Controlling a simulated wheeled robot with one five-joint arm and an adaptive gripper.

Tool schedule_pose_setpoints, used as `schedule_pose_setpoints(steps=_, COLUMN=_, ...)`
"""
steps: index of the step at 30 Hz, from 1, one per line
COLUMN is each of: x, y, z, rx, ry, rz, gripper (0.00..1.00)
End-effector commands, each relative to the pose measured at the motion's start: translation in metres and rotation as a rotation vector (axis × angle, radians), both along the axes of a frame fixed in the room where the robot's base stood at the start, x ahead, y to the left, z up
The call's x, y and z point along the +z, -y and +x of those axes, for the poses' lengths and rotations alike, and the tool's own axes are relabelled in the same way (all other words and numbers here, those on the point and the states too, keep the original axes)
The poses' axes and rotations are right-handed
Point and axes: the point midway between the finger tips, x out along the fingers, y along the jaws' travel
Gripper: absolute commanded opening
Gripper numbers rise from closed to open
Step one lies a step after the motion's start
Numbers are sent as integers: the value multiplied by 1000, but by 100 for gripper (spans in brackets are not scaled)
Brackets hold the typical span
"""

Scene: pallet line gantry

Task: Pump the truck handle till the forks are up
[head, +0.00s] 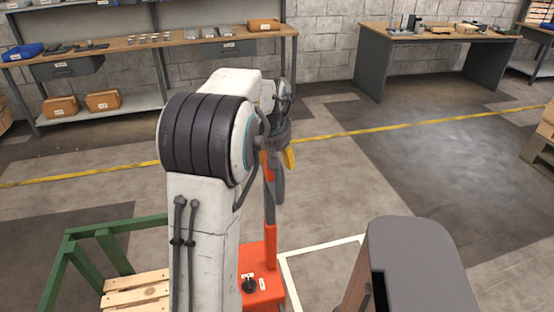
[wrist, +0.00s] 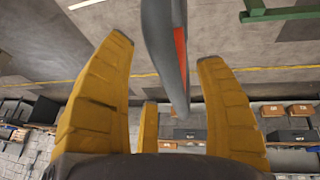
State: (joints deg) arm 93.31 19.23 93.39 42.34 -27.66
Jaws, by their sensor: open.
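The truck is orange; its base (head: 262,287) shows at the lower middle of the head view, with a black knob on top. Its orange handle shaft (head: 270,218) stands upright, partly hidden by my arm. A dark grey part of the handle (wrist: 163,38) with an orange-red stripe runs between my yellow fingers in the wrist view. In the head view my gripper (head: 288,157) is mostly hidden behind my arm, beside the handle top. The forks cannot be made out.
A green frame (head: 75,247) and wooden pallet slats (head: 136,289) lie at the lower left. A white floor outline (head: 292,283) is right of the truck. A loaded workbench (head: 140,45) and a grey table (head: 430,36) stand at the back. Floor between is clear.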

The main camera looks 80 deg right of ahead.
Motion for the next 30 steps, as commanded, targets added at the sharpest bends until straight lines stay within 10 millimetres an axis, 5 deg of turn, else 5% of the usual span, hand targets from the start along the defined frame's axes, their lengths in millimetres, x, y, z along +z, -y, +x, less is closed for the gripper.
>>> schedule_pose_setpoints(steps=9, x=-24, y=11, z=-1, rx=-1, ry=0, rz=1, gripper=65)
schedule_pose_setpoints(steps=21, x=-26, y=12, z=-1, rx=-1, ry=0, rz=0, gripper=66)
schedule_pose_setpoints(steps=30, x=-26, y=12, z=-1, rx=-1, ry=0, rz=0, gripper=39)
